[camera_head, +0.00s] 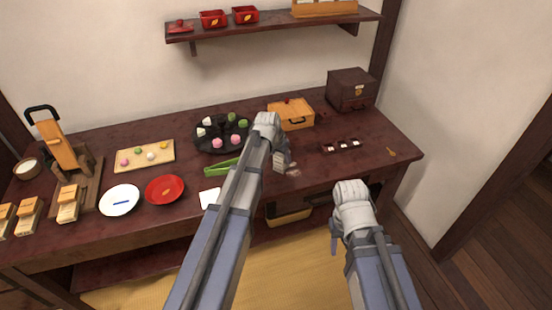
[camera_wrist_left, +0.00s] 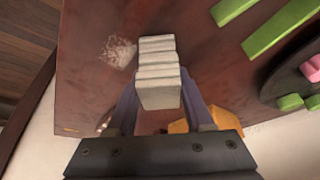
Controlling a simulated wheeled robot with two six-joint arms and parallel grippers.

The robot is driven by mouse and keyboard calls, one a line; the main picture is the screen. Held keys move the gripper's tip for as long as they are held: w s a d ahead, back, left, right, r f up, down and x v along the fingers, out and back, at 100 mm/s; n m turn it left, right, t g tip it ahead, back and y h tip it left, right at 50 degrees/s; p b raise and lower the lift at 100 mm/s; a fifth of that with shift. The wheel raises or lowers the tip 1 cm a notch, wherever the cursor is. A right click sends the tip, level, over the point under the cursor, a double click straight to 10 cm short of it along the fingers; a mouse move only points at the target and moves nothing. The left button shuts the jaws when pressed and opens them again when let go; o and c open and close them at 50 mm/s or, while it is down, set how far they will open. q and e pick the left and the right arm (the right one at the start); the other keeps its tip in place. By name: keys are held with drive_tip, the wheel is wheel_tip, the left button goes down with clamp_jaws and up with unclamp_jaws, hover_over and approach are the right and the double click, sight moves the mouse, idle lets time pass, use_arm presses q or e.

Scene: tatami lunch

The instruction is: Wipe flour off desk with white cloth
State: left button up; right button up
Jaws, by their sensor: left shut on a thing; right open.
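The white cloth (camera_wrist_left: 158,72), folded into a ridged block, is between the fingers of my left gripper (camera_wrist_left: 160,102), which is shut on it. In the head view my left gripper (camera_head: 284,160) is low over the front part of the dark red desk (camera_head: 330,172); the cloth is mostly hidden by the arm there. A pale flour patch (camera_wrist_left: 119,52) lies on the desk right beside the cloth in the left wrist view; it shows faintly in the head view (camera_head: 293,173). My right gripper (camera_head: 336,236) is open and empty, in front of the desk.
A black round tray (camera_head: 207,146) of sweets and green tongs (camera_head: 221,168) lie left of my left gripper. A wooden box (camera_head: 291,116) stands behind it. A small dark tray (camera_head: 341,146) is to the right. Plates (camera_head: 119,201) are at left. A shelf (camera_head: 275,27) hangs above.

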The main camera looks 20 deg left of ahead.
use_arm(q)
drive_tip(key=shift+w+d, duration=0.4)
drive_tip(key=shift+d, duration=0.15)
drive_tip(key=shift+d, duration=0.1)
drive_tip(key=shift+w+d, duration=0.5)
drive_tip(key=shift+d, duration=0.3)
drive_tip(key=shift+w+d, duration=0.5)
drive_tip(key=shift+d, duration=0.25)
drive_tip(key=shift+w+d, duration=0.1)
drive_tip(key=shift+w+d, duration=0.55)
drive_tip(key=shift+d, duration=0.25)
drive_tip(key=shift+w+d, duration=0.55)
drive_tip(key=shift+d, duration=0.25)
wheel_tip(320, 180, up, 6)
drive_tip(key=p, duration=0.6)
drive_tip(key=shift+a, duration=0.1)
